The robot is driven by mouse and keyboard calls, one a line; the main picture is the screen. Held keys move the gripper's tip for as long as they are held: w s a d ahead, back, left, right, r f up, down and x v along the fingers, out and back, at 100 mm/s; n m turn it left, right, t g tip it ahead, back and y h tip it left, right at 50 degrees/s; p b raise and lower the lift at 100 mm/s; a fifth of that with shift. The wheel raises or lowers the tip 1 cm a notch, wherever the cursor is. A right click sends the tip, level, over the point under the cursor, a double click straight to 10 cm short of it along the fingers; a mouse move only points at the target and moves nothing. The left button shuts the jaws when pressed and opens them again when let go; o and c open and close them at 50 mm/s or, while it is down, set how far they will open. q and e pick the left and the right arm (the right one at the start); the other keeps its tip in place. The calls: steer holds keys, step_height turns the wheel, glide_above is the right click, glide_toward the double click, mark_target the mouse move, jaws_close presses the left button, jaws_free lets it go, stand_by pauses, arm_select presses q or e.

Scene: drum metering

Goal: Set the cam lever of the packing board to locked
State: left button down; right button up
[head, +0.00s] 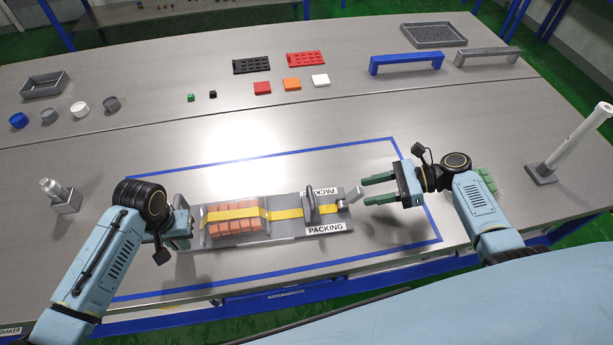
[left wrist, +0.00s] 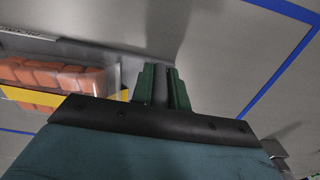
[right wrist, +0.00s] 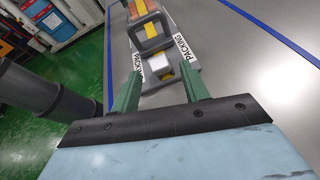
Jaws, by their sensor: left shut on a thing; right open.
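The grey packing board (head: 282,231) lies inside the blue taped outline, with PACKING labels near its right end. The cam lever (head: 352,195) is a small light-grey piece at that end, tilted up to the right; it also shows in the right wrist view (right wrist: 190,76). I cannot tell its setting. My right gripper (head: 365,191) is open beside the lever, and its fingers point at it. In the right wrist view the lever shows between and beyond the fingertips (right wrist: 163,80). My left gripper (head: 180,226) is shut on the board's grey left end (left wrist: 161,84).
A clear pack of orange-red blocks (head: 234,225) lies on the board under a yellow strap (head: 285,213). A grey upright frame (head: 309,208) stands over the strap. A white post (head: 580,145) stands far right, and a metal fixture (head: 64,197) far left.

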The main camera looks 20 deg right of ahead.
steer(key=v, duration=0.6)
arm_select(q)
steer(key=c, duration=1.3)
jaws_free()
